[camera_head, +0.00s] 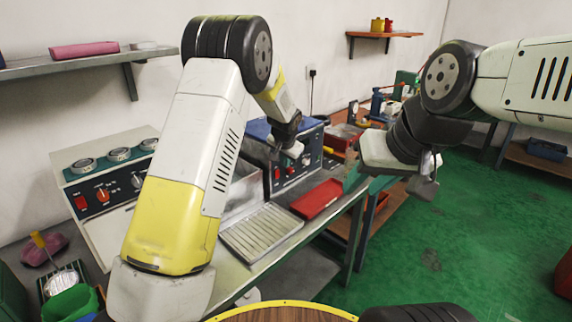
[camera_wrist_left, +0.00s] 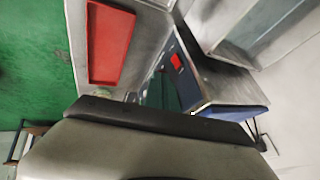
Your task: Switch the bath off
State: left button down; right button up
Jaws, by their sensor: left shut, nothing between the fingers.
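A steel box with blue trim, which looks like the bath (camera_head: 257,129), stands on the bench behind my left gripper. Its dark front panel (camera_head: 284,184) carries red and light controls, partly hidden by the gripper. In the left wrist view a red switch (camera_wrist_left: 176,62) shows on the dark blue panel (camera_wrist_left: 187,78). My left gripper (camera_head: 294,151) is shut and empty, close in front of the panel's upper part; I cannot tell whether it touches. My right gripper (camera_head: 428,182) hangs over the floor at the right, away from the bench; its jaws are unclear.
A red tray (camera_head: 317,199), also in the left wrist view (camera_wrist_left: 108,45), and a ribbed metal tray (camera_head: 262,232) lie before the panel. Another control unit (camera_head: 105,187) with gauges, knobs and a red switch stands left. Green floor (camera_head: 470,230) is open at right.

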pick_arm(q)
jog(key=shift+v, duration=1.8)
jog(key=shift+a, duration=0.1)
jog(key=s+a+r+n+h, duration=0.1)
jog(key=s+a+r+n, duration=0.1)
jog(key=s+a+r, duration=0.45)
jog(key=s+a+r+n, duration=0.2)
jog(key=s+a+r, duration=0.2)
jog(key=s+r, duration=0.55)
jog(key=s+a+n, duration=0.1)
jog(key=s+a, duration=0.1)
jog(key=s, duration=1)
jog(key=s+a+n+h, duration=0.1)
jog(key=s, duration=1.1)
jog(key=shift+a+f+n, duration=0.3)
jog(key=shift+a, duration=0.1)
